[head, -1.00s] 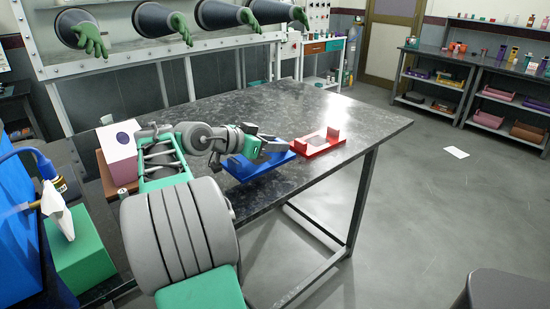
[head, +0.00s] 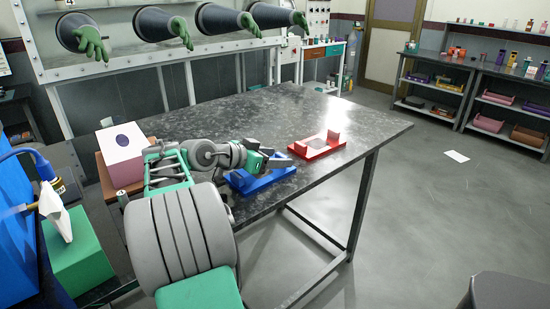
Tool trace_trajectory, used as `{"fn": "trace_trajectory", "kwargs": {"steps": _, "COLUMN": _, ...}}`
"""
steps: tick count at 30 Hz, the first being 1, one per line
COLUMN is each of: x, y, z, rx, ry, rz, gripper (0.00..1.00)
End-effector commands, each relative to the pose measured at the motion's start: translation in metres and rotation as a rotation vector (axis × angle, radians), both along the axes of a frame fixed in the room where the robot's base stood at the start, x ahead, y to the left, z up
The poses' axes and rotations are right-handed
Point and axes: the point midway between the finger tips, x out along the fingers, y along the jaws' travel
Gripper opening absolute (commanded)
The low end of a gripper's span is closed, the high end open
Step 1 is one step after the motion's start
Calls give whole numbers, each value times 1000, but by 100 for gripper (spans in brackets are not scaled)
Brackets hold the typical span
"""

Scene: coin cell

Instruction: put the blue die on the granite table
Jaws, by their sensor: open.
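The blue die (head: 262,183) lies near the front edge of the dark speckled granite table (head: 255,115). It looks flat on the top, with a low base and raised ends. Part of it is hidden behind my arm. My gripper (head: 284,160) is open, just above and against the far side of the die in the picture. I cannot tell whether the fingers still touch it.
A red die-like block (head: 318,145) stands just right of my gripper. A pink-and-white box (head: 123,150) with a dark oval sits on a brown block at the left. The table's middle and right end are clear. A glovebox with green gloves (head: 92,42) stands behind.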

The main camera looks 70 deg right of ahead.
Motion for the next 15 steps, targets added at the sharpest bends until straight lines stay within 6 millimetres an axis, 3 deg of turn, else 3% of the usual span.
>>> {"fn": "trace_trajectory", "kwargs": {"steps": 5, "x": 0, "y": 0, "z": 4, "rx": 0, "ry": -1, "rz": 0, "gripper": 61}}
{"fn": "trace_trajectory", "kwargs": {"steps": 8, "x": 6, "y": 10, "z": 8, "rx": -1, "ry": -1, "rz": 3, "gripper": 61}}
{"fn": "trace_trajectory", "kwargs": {"steps": 15, "x": 32, "y": 59, "z": 32, "rx": -1, "ry": -1, "rz": 6, "gripper": 61}}
